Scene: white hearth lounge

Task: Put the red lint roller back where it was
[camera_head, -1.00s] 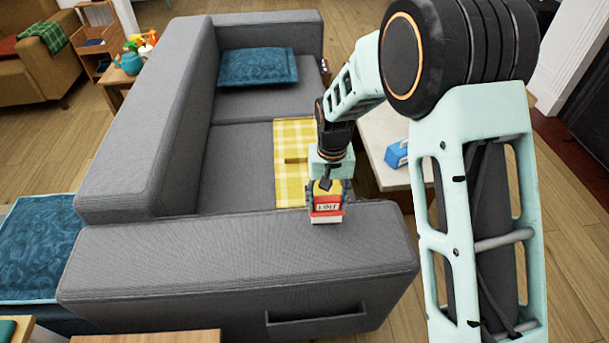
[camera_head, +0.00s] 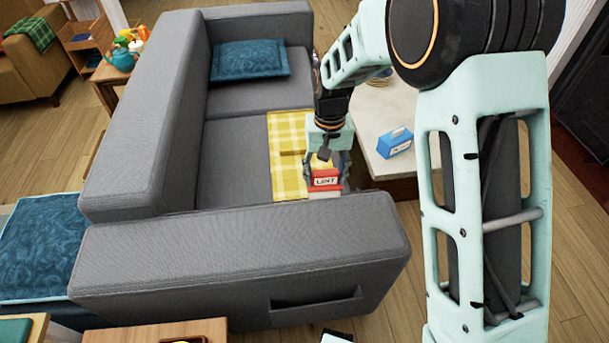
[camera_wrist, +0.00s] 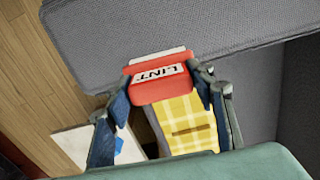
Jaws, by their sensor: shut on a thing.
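The red lint roller (camera_head: 326,180) has a white label reading LINT and a pale lower edge. My gripper (camera_head: 326,172) is shut on it and holds it by the sofa's near armrest, in front of the yellow checked cloth. In the wrist view the roller (camera_wrist: 161,83) sits between the two fingers of my gripper (camera_wrist: 160,88), with its label facing the camera. Whether the roller touches anything below cannot be told.
The grey sofa (camera_head: 240,245) has a yellow checked cloth (camera_head: 288,130) on its seat and a blue cushion (camera_head: 249,60). A pale table (camera_head: 421,130) at right bears a blue box (camera_head: 395,142). Another blue cushion (camera_head: 35,245) lies at left.

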